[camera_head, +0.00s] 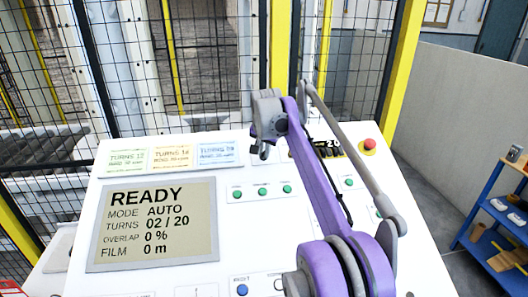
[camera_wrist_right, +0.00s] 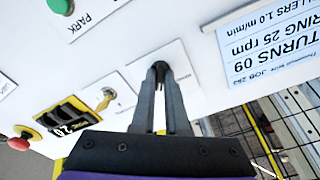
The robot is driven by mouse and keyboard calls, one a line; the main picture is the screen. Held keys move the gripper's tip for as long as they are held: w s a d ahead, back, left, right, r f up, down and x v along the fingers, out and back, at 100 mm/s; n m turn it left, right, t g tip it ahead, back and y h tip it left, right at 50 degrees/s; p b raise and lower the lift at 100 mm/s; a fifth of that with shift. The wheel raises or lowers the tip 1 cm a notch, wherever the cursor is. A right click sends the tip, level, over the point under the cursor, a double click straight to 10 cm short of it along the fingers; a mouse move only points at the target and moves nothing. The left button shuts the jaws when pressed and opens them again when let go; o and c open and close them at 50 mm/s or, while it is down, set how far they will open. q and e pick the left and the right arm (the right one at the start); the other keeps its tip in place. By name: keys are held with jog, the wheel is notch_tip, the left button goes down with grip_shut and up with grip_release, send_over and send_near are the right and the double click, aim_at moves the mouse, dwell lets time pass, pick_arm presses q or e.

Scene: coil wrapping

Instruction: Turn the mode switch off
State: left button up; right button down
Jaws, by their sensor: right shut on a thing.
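My right gripper (camera_wrist_right: 160,68) is shut at the front of a white switch plate (camera_wrist_right: 183,62) on the control panel, in the right wrist view. The fingertips hide nearly all of what they hold; by its place it seems to be the mode switch, and I cannot see its position. In the head view my right gripper (camera_head: 264,151) reaches down to the panel beside the job cards, partly hidden by its own arm. The grey-gold display (camera_head: 152,225) reads READY, MODE AUTO, TURNS 02 / 20. My left gripper is not in view.
Green buttons (camera_head: 262,191) and job cards (camera_head: 219,154) are on the panel. A mesh fence stands behind; a blue shelf (camera_head: 490,215) stands right.

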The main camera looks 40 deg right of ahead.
jog(key=n, duration=0.6)
jog(key=shift+n, duration=0.3)
dwell(0.4)
jog(key=c, duration=0.9)
grip_release()
jog(key=v, duration=1.1)
jog(key=shift+s+d+f, duration=0.1)
jog(key=shift+s+d, duration=0.15)
